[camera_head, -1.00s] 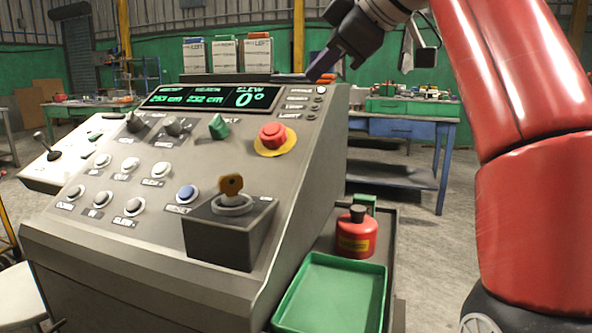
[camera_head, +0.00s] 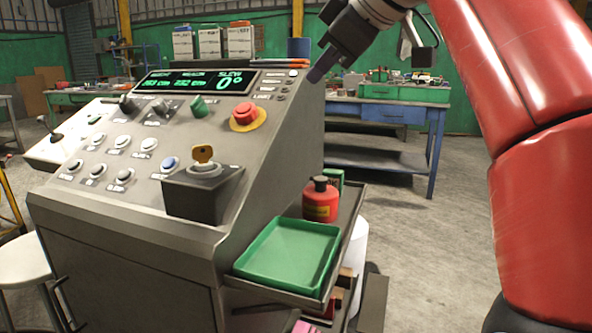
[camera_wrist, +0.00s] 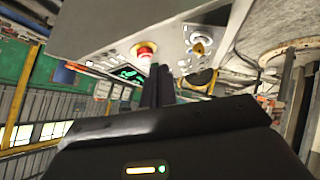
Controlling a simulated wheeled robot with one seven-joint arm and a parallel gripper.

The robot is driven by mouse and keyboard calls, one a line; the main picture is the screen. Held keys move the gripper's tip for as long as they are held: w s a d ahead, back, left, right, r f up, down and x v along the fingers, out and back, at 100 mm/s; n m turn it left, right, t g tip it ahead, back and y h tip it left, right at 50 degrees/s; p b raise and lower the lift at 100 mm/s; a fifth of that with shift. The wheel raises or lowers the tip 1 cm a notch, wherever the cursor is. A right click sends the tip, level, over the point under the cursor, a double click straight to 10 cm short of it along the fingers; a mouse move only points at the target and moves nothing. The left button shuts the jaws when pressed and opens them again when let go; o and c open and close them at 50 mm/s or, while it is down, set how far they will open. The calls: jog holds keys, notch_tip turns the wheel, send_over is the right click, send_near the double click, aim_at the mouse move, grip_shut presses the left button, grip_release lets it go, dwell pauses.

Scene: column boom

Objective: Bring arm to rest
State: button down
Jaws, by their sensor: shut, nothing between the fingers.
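My gripper (camera_head: 318,74) is at the top right of the console in the head view, its dark fingers pointing down and left. It is shut and empty. My red arm fills the right side of that view. In the wrist view my gripper fingers (camera_wrist: 157,88) are together, with the console's red button beyond them. The grey control console (camera_head: 75,215) stands at the left. Its display (camera_head: 195,82) reads 0° under SLEW. A red emergency button (camera_head: 244,113) on a yellow ring and a yellow key (camera_head: 204,154) are on the panel.
A green tray (camera_head: 288,252) and a red can (camera_head: 321,202) sit on a side shelf right of the console. A blue workbench (camera_head: 385,112) stands behind, with open floor before it. A white stool (camera_head: 22,262) is at the lower left.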

jog(key=s+d+f+m+h, duration=0.2)
jog(key=s+d+f+m, duration=0.2)
jog(key=f, duration=0.9)
jog(key=s+d+f+m+g+h, duration=0.1)
jog(key=s+f+m, duration=0.4)
jog(key=f, duration=0.9)
jog(key=s+d+f+m+g+h, duration=0.1)
jog(key=s+d+f+m+h, duration=0.2)
jog(key=s+f, duration=0.7)
jog(key=d+f+m, duration=0.2)
jog(key=d+f, duration=0.1)
jog(key=f, duration=0.1)
jog(key=shift+d+f+m, duration=0.25)
jog(key=shift+d+m, duration=0.05)
